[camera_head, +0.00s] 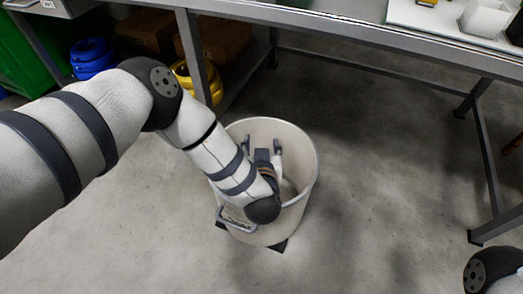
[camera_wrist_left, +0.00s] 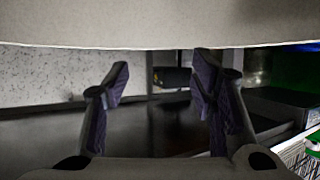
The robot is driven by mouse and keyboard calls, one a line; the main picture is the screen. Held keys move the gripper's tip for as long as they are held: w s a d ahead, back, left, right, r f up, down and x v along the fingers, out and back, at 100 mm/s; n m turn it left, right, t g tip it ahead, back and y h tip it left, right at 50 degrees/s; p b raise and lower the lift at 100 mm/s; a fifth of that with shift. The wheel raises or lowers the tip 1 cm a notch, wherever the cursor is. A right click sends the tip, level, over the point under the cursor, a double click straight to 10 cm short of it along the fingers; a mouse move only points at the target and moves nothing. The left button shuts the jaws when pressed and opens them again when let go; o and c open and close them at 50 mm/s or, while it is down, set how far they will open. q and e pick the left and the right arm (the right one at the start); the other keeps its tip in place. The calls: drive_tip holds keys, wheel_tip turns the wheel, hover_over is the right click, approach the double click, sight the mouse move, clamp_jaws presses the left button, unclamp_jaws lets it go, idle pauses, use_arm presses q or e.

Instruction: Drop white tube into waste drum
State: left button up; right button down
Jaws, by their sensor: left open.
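The waste drum (camera_head: 300,160) is a round, off-white, open-topped bin with a grey side handle, standing on the floor. My left gripper (camera_head: 262,145) is at the drum's mouth, with its fingers pointing toward the far rim. Its fingers are spread, and the wrist view shows nothing held between them (camera_wrist_left: 160,85). A pale shape low inside the drum is partly hidden by my wrist; I cannot tell whether it is the white tube. No white tube shows clearly elsewhere. My right gripper is out of view.
A grey workbench (camera_head: 330,22) runs along the back, its legs close behind the drum. A white tray (camera_head: 440,18) is on it at the right. Blue coils (camera_head: 92,55) and yellow coils (camera_head: 185,78) lie under it. Floor right of the drum is clear.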

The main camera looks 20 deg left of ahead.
use_arm(q)
drive_tip(key=v, duration=1)
drive_tip(key=shift+s+d, duration=0.15)
drive_tip(key=shift+s, duration=0.2)
drive_tip(key=shift+r, duration=0.2)
